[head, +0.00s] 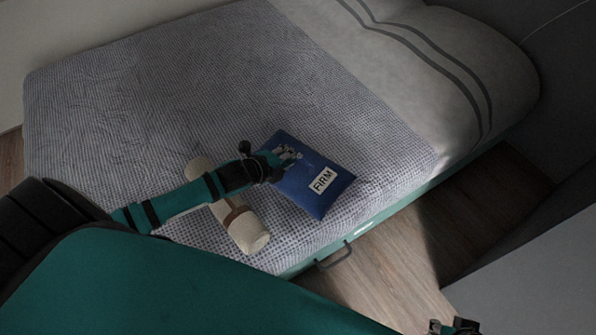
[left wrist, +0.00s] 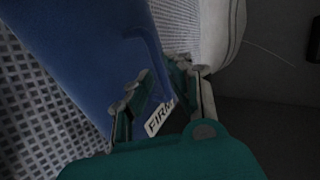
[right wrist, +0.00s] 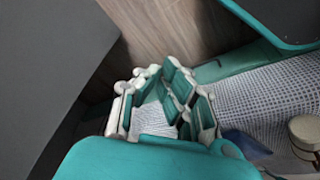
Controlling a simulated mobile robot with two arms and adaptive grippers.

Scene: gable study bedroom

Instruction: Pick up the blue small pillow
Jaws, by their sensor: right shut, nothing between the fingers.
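The blue small pillow (head: 318,188) with a white FIRM label lies on the bed near its front edge. My left gripper (head: 283,160) is at the pillow's left part in the head view. In the left wrist view the pillow (left wrist: 85,50) fills the upper left. The left gripper's fingers (left wrist: 160,80) stand apart, with blue fabric and the label showing between them; whether they press on it I cannot tell. My right gripper (right wrist: 163,85) is shut and empty, away from the pillow; it also shows at the head view's bottom edge (head: 455,327).
A cream bolster (head: 247,228) with a brown band lies on the bed (head: 150,75), partly under my left arm in view. A large striped pillow (head: 470,60) is at the bed's head. A handle (head: 334,257) sticks out from the bed's side. Wooden floor (head: 400,255) is clear beside it.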

